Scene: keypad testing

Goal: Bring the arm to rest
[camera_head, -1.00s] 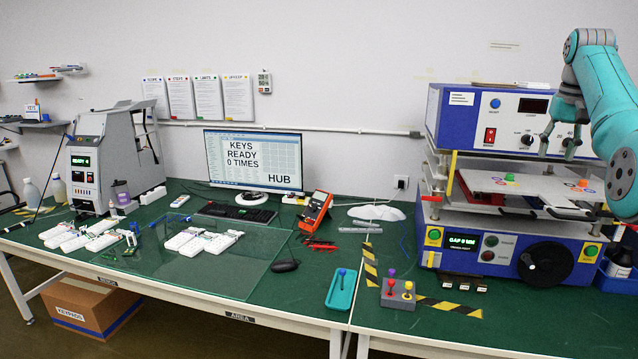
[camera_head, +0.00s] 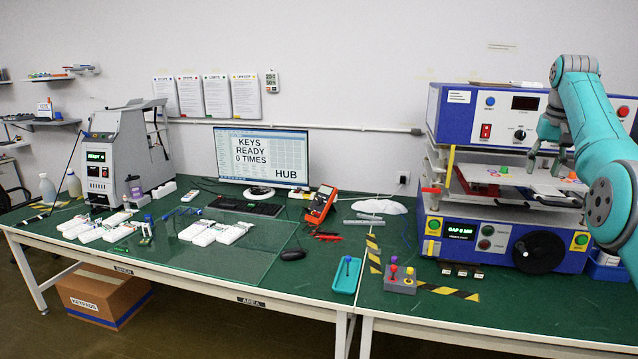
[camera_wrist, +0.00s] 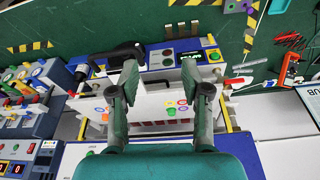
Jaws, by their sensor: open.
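My teal arm (camera_head: 592,118) reaches in from the right in the head view. My gripper (camera_head: 544,167) points down in front of the blue and white press machine (camera_head: 462,243), near its white plate (camera_head: 478,174). In the wrist view my gripper (camera_wrist: 167,80) is open, its two dark fingers apart with nothing between them. Beyond the fingers lies the plate (camera_wrist: 150,108) with small coloured buttons. The head view does not show whether the fingertips touch the plate.
A grey tester (camera_head: 122,156) stands at left.

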